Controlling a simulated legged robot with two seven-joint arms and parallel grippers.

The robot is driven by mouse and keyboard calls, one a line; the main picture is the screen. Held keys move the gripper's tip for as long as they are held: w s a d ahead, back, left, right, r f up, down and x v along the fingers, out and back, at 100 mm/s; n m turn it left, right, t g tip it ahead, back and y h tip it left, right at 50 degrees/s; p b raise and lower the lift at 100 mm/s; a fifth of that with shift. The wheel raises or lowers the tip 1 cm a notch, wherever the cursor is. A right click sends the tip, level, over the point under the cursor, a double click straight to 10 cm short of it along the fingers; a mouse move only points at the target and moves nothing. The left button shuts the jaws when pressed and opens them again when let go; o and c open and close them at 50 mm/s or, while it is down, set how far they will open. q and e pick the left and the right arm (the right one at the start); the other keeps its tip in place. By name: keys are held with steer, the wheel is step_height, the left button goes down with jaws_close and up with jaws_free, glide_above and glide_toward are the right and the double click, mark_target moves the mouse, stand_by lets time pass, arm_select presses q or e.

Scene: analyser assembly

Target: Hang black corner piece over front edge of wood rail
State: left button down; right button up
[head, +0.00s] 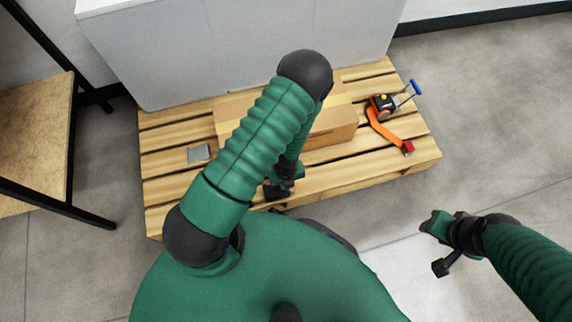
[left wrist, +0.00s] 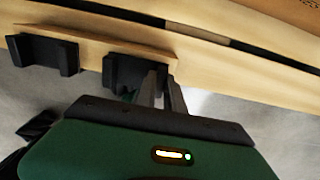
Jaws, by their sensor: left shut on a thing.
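The wood rail (left wrist: 225,85) is the front board of the pallet, running across the left wrist view. Two black pieces show at its front edge in that view. One black piece (left wrist: 45,55) is at the left, against the rail and apart from my gripper. The other, the black corner piece (left wrist: 122,72), is at my left gripper (left wrist: 162,92), which is shut on it. It lies against the rail's edge; how far it reaches over the top is hidden. In the head view my left gripper (head: 284,182) is at the pallet's front, partly behind my arm. My right gripper (head: 438,245) hangs empty over the floor.
A cardboard box (head: 332,128) lies on the pallet (head: 165,170) in front of a large white cabinet (head: 240,45). An orange strap with a ratchet (head: 383,105) lies at the right. A grey plate (head: 198,153) lies at the left. A shelf (head: 35,140) stands further left.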

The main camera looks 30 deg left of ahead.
arm_select(q)
steer(key=shift+f, duration=0.25)
stand_by(0.5)
steer(key=c, duration=1.4)
jaws_free()
steer(key=shift+o, duration=0.2)
step_height(320, 180, up, 7)
steer(key=p, duration=0.7)
steer(key=shift+r, duration=0.1)
steer(key=shift+s, duration=0.1)
